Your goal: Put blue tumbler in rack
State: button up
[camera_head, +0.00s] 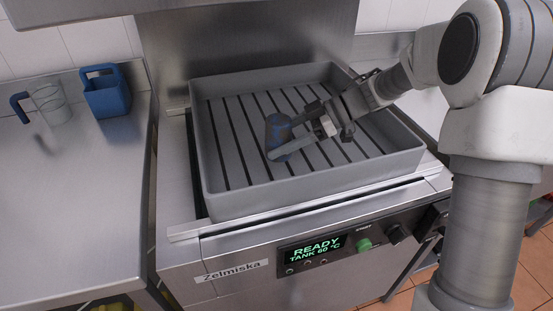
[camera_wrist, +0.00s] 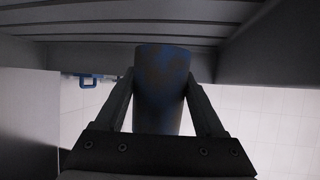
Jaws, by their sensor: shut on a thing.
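The blue tumbler (camera_head: 278,131) is a dark blue cylinder with greyish patches. My gripper (camera_head: 283,138) is shut on it, with one finger on each side. In the wrist view the tumbler (camera_wrist: 162,90) stands between the two fingers (camera_wrist: 160,92). The rack (camera_head: 305,182) is a grey, square, high-walled tray with a slatted floor. The tumbler is inside the rack's walls, near the middle, and looks about upright in the head view. I cannot tell whether its base touches the slats.
On the left counter (camera_head: 75,190) stand a clear mug with a dark blue handle (camera_head: 48,103) and a blue holder (camera_head: 106,94). The slats around the tumbler are bare.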

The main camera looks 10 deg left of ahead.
jog(key=shift+s+a+f, duration=0.1)
jog(key=shift+a+f, duration=0.1)
jog(key=shift+a, duration=0.1)
jog(key=shift+f, duration=0.25)
notch_tip(320, 180, down, 4)
jog(key=shift+r+b, duration=0.2)
jog(key=shift+b, duration=0.6)
jog(key=shift+r, duration=0.1)
jog(key=o, duration=1.3)
jog(key=shift+o, duration=0.2)
